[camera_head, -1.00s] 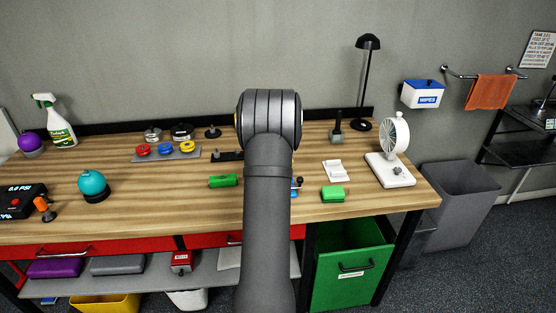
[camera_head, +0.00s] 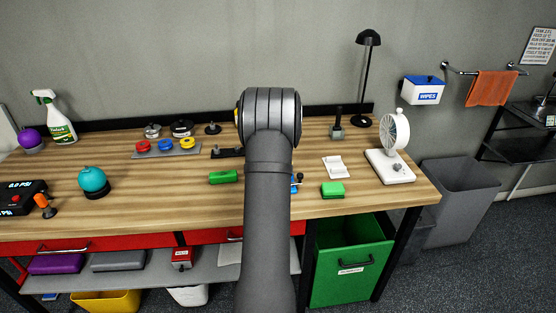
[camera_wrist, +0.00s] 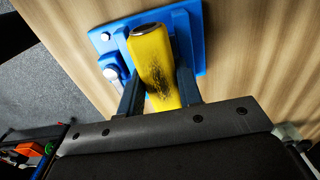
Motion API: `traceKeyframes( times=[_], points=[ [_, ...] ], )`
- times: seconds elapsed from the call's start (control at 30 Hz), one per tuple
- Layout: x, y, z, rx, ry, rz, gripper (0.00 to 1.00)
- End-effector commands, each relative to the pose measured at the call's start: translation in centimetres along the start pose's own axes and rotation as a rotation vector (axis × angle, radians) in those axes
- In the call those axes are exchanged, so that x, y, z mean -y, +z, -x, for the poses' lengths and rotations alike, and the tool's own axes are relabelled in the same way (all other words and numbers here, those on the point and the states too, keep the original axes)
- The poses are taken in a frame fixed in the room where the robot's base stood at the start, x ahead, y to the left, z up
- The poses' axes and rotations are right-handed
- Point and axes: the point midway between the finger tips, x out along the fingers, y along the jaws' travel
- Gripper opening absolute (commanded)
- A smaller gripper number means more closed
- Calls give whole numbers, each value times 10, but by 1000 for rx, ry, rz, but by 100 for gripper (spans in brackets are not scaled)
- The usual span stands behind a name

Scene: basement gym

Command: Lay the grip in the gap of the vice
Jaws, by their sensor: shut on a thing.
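The yellow grip (camera_wrist: 153,62), with dark scuff marks and a dark end, is held between the two fingers of my gripper (camera_wrist: 159,88) in the wrist view. The blue vice (camera_wrist: 197,38) lies on the wooden bench under and behind the grip in that view. The grip covers the middle of the vice, so I cannot tell whether it is in the gap or above it. In the head view, my arm hides the gripper and the grip. Only a sliver of the blue vice (camera_head: 294,188) shows at the arm's right side.
Another green block (camera_head: 332,189) and a white holder (camera_head: 335,167) lie to the right, with a white fan (camera_head: 390,170) beyond. A black lamp (camera_head: 366,80) stands behind.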

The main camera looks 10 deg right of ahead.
Motion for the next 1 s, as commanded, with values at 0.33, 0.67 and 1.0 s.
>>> traceKeyframes(
  times=[0.33,0.67,1.0],
  points=[
    [0,0,-4,0,0,0,58],
    [1,0,5,-1,-3,0,58],
    [1,0,79,-1,-5,0,58]
  ],
)
